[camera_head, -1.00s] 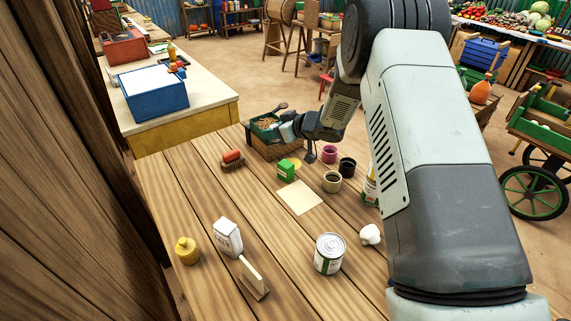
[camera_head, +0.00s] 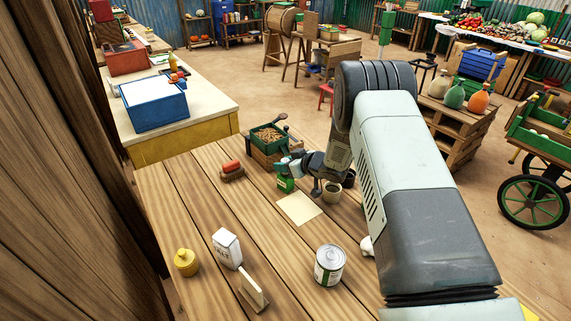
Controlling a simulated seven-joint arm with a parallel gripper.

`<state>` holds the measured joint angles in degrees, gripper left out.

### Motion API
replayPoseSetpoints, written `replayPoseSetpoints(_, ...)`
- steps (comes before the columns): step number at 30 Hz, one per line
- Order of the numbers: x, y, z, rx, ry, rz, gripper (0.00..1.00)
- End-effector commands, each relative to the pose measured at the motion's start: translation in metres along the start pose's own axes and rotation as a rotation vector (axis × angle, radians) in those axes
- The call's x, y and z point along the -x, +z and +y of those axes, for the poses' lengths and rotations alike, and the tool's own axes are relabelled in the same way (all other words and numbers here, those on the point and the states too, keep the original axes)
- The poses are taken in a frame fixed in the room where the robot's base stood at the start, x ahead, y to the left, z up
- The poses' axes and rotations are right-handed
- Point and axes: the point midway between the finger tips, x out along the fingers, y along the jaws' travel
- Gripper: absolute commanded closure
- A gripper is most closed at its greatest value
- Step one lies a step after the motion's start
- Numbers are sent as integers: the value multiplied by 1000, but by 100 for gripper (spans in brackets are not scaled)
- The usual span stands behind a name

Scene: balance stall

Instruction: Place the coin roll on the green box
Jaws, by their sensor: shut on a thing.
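The small green box (camera_head: 285,186) stands on the wooden table, just behind the sheet of paper. My gripper (camera_head: 286,166) is directly above or at the top of this box and partly covers it. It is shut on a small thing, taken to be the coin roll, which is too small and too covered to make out. I cannot tell whether the held thing touches the box.
A green tray of brown pieces (camera_head: 268,139) sits behind my gripper. A brush (camera_head: 232,170) lies to the left, an olive cup (camera_head: 332,192) to the right. Paper (camera_head: 299,208) lies in front. A can (camera_head: 329,265) and salt box (camera_head: 227,248) stand nearer.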

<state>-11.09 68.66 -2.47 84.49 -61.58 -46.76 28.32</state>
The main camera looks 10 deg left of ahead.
Motion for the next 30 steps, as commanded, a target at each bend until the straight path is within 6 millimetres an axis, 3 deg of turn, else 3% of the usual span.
replayPoseSetpoints(8,-1,1,0,0,1,2,100)
replayPoseSetpoints(9,-1,2,0,0,1,1,61)
replayPoseSetpoints(14,-1,1,0,0,1,1,39)
replayPoseSetpoints(24,1,-3,0,1,1,1,39)
replayPoseSetpoints(30,34,-2,2,-2,4,1,39)
